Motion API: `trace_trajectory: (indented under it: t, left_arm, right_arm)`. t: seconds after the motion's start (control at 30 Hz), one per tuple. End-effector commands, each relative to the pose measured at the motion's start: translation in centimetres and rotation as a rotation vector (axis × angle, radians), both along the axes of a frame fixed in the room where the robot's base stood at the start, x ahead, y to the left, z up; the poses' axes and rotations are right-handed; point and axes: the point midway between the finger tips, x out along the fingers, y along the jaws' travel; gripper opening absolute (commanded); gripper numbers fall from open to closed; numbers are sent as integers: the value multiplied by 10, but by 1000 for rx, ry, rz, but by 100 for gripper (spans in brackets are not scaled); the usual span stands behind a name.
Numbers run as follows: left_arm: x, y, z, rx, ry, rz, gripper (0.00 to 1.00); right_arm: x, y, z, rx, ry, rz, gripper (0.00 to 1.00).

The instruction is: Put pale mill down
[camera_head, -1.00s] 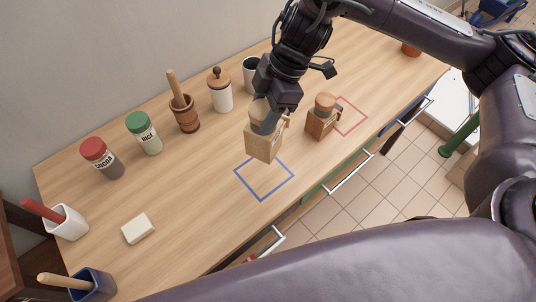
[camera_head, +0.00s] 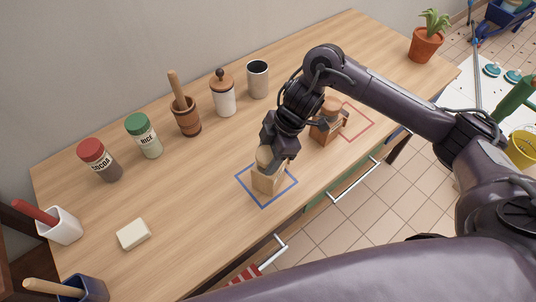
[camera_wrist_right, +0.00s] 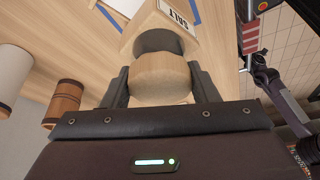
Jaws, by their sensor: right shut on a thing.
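The pale mill (camera_head: 268,182) is upright inside the blue square outline (camera_head: 264,205) on the counter, at or very near the surface. My right gripper (camera_head: 270,158) is shut on its upper part from above. In the right wrist view the mill's round pale top (camera_wrist_right: 160,78) sits between the two fingers (camera_wrist_right: 160,88), with a labelled body beyond it. A darker brown mill (camera_head: 325,128) stands to the right, by the red square outline (camera_head: 362,122), partly hidden by my right arm. My left gripper is not in view.
Behind stand a cocoa jar (camera_head: 100,160), a rice jar (camera_head: 144,135), a wooden mortar with pestle (camera_head: 185,115), a lidded white canister (camera_head: 222,95) and a grey cup (camera_head: 258,79). A cream block (camera_head: 133,234) lies at left. The counter's front edge is close to the blue outline.

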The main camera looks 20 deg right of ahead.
Motion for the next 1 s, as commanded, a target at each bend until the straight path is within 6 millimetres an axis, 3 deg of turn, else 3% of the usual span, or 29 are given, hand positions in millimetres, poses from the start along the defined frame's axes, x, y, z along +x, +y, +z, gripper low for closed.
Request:
trace_trajectory:
  t: [0.3, 0.33, 0.47, 0.77, 1.0]
  left_arm:
    - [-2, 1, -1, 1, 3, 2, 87]
    - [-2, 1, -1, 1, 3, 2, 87]
    - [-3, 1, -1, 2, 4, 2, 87]
    - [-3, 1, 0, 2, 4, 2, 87]
    - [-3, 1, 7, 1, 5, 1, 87]
  right_arm:
    - [0, 0, -3, 1, -1, 1, 6]
    - [0, 0, -2, 0, 0, 1, 58]
    - [0, 0, -2, 0, 0, 1, 75]
    - [0, 0, -1, 0, -1, 1, 76]
    - [1, -12, 30, -3, -6, 0, 76]
